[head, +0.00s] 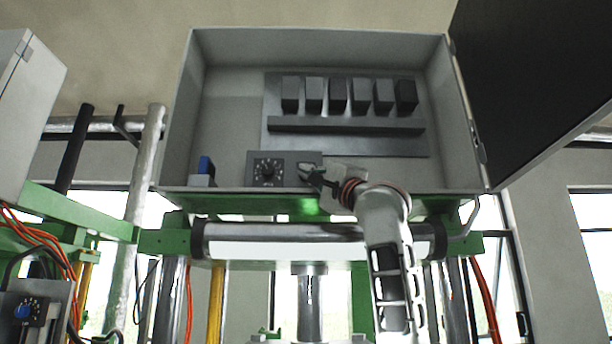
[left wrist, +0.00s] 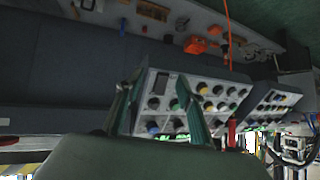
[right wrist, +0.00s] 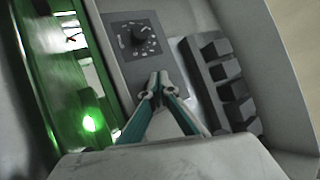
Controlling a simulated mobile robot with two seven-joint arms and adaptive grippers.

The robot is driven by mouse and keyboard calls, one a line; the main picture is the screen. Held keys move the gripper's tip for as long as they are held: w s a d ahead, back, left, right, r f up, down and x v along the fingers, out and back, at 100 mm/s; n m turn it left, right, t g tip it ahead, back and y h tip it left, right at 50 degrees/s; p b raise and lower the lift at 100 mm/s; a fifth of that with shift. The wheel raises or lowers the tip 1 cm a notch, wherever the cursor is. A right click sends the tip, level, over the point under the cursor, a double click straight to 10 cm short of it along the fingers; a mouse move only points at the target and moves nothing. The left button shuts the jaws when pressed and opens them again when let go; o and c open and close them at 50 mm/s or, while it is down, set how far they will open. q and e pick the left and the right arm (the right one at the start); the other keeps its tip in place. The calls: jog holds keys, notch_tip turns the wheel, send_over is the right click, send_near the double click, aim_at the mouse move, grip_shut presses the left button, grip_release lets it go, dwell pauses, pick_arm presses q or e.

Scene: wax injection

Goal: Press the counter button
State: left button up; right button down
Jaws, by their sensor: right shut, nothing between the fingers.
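The small grey panel with a black dial (head: 267,170) stands at the bottom of the open cabinet. It also shows in the right wrist view (right wrist: 140,38). My right gripper (head: 312,174) is inside the cabinet at this panel's right end. In the right wrist view its fingertips (right wrist: 160,80) are together and empty, over the part of the panel beside the dial. I cannot make out the counter button; the fingers cover that part of the panel. Whether the tips touch the panel is unclear. My left gripper (left wrist: 158,90) has its fingers apart, in front of a panel of knobs.
A row of dark blocks (head: 340,95) sits on the cabinet's back plate, above my right gripper. A blue switch (head: 205,166) is at the cabinet's lower left. The black door (head: 535,75) is open at right. A green light (right wrist: 89,123) glows below the cabinet.

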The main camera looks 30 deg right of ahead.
dwell(0.5)
jog(key=shift+w+d, duration=0.15)
jog(key=shift+w, duration=0.1)
dwell(0.3)
jog(key=shift+w+d, duration=0.15)
jog(key=shift+w, duration=0.05)
dwell(0.7)
jog(key=shift+s+a+f+b, duration=0.3)
jog(key=shift+s+b, duration=0.15)
jog(key=shift+b, duration=0.3)
jog(key=shift+r, duration=0.1)
jog(key=shift+s+a, duration=0.1)
jog(key=shift+s, duration=0.05)
